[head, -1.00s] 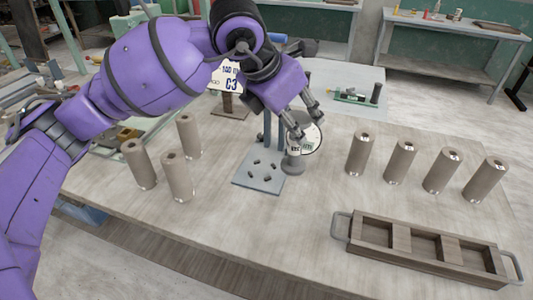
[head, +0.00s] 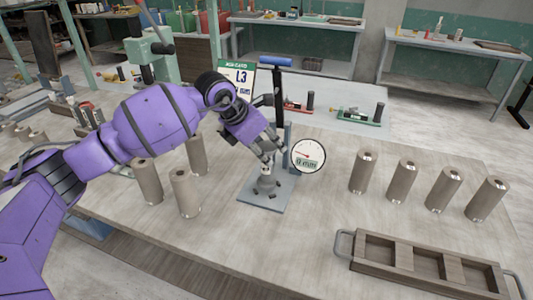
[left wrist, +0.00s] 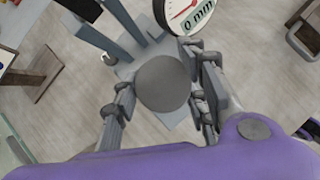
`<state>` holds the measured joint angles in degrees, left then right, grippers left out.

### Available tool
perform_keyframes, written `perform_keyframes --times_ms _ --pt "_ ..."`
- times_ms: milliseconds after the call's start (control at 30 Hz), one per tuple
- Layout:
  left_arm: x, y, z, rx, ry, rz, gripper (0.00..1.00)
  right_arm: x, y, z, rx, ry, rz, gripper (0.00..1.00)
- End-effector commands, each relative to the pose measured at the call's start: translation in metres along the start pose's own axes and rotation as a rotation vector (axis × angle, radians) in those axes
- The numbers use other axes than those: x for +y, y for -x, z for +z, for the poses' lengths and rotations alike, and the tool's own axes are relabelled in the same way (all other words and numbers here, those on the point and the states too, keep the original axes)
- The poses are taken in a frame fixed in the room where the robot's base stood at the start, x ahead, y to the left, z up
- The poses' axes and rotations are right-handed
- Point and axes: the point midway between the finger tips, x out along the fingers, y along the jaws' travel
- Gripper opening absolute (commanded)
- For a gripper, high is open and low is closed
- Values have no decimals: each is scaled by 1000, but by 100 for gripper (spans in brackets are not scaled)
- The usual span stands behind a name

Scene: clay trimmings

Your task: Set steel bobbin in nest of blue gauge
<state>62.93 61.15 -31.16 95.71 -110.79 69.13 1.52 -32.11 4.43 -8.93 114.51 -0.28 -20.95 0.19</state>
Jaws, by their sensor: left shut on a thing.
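The steel bobbin (head: 265,186), grey with a round top, is upright over the plate of the blue gauge (head: 283,194). My left gripper (head: 268,160) is shut on its upper part from above. In the left wrist view the bobbin's round top (left wrist: 163,83) lies between the two fingers, with the gauge plate (left wrist: 126,72) beneath. The gauge's dial (head: 308,155) reads 0 mm, right of the gripper. The bobbin hides the nest, and I cannot tell whether its foot is seated or slightly above the plate. My right gripper is out of view.
Several brown cylinders (head: 402,181) stand to the right, and others (head: 185,193) stand left under my arm. A wooden tray (head: 397,262) with compartments lies front right. A red gauge (head: 297,106) and a green gauge (head: 359,116) lie at the back. The table's front middle is clear.

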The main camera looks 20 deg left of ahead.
Motion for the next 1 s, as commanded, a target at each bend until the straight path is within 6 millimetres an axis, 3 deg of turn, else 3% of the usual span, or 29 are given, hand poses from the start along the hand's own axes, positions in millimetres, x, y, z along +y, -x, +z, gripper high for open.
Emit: perform_keyframes --times_ms 133,467,500,600,1000 --pt "-3 -17 -11 0 -1 -4 0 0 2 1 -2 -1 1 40" --pt "-3 -20 -13 0 -1 -3 0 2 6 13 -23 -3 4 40" --pt "-3 -21 -14 1 -1 -3 44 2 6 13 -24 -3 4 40" --pt "-3 -20 -14 1 -1 -3 57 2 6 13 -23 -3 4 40" --pt "-2 -15 -11 -2 -1 -2 59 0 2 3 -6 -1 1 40"
